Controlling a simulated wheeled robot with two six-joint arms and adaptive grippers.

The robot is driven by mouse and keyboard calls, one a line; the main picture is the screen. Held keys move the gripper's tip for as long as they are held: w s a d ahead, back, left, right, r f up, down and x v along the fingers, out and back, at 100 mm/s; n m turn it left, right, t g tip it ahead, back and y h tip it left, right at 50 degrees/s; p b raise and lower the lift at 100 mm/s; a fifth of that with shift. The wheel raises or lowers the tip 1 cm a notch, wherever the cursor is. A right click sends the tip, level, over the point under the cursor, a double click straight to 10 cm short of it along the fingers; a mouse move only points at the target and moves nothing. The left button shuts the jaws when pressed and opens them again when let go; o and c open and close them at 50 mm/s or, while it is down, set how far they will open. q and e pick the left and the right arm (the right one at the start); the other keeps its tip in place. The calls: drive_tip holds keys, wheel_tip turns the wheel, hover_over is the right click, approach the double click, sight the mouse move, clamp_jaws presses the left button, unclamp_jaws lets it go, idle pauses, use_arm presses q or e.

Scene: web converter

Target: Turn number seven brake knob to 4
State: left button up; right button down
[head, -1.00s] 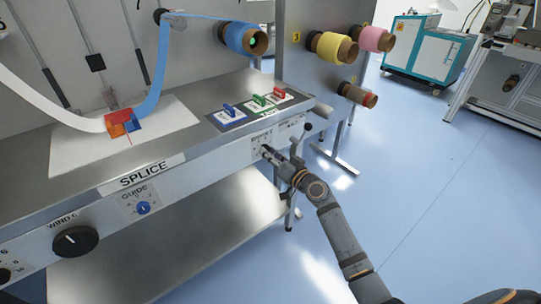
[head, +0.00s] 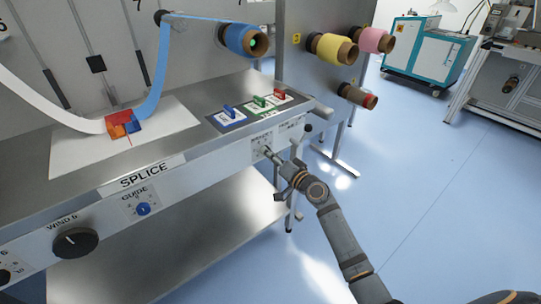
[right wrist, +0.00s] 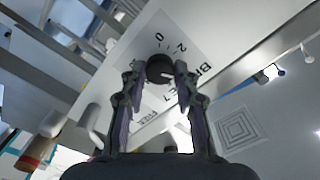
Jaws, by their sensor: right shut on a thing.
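A dark round knob (right wrist: 160,68) sits on a white label on the front panel of the machine. My right gripper (right wrist: 158,75) has its two fingers shut on opposite sides of this knob. Around it the label shows the digits 0 and 2 and partly hidden lettering, so I cannot read the knob's full name or its exact setting. My left gripper is not in view.
Blue (head: 229,111), green (head: 260,101) and red (head: 280,95) switches sit on the tabletop above. A guide knob (head: 143,209) and a large black wind knob (head: 75,242) are further left. A splice block (head: 123,123) rests on the table. Blue floor lies open at right.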

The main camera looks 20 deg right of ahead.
drive_tip(key=c, duration=1.1)
unclamp_jaws()
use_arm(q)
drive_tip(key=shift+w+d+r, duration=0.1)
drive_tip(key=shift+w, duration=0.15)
use_arm(e)
drive_tip(key=shift+o, duration=0.6)
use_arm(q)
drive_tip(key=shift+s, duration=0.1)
use_arm(e)
drive_tip(key=v, duration=1.2)
